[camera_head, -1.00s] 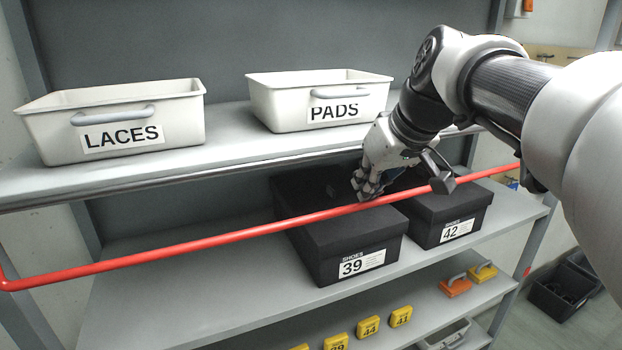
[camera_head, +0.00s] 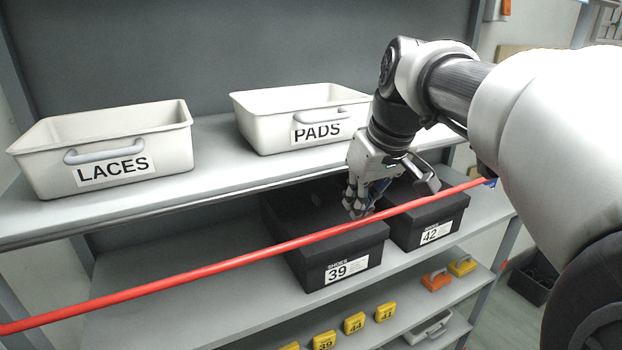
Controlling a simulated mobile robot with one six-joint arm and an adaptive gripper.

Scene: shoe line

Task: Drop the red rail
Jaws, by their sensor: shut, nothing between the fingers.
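The red rail (camera_head: 250,253) runs as a long straight bar across the front of the shelf, lower at the left and higher at the right. It passes in front of the dark shoe boxes in the picture. Its left end is cut off by the frame, and its right end is by my arm. My gripper (camera_head: 358,212) points down just above the rail in the picture, over the box marked 39 (camera_head: 345,268). Its fingers are shut and empty. I cannot tell whether they touch the rail.
White bins marked LACES (camera_head: 115,170) and PADS (camera_head: 317,132) stand on the upper shelf (camera_head: 215,165). The box marked 42 (camera_head: 436,232) is right of box 39. Yellow tags (camera_head: 354,323) and an orange one (camera_head: 436,280) lie lower. The middle shelf's left part is clear.

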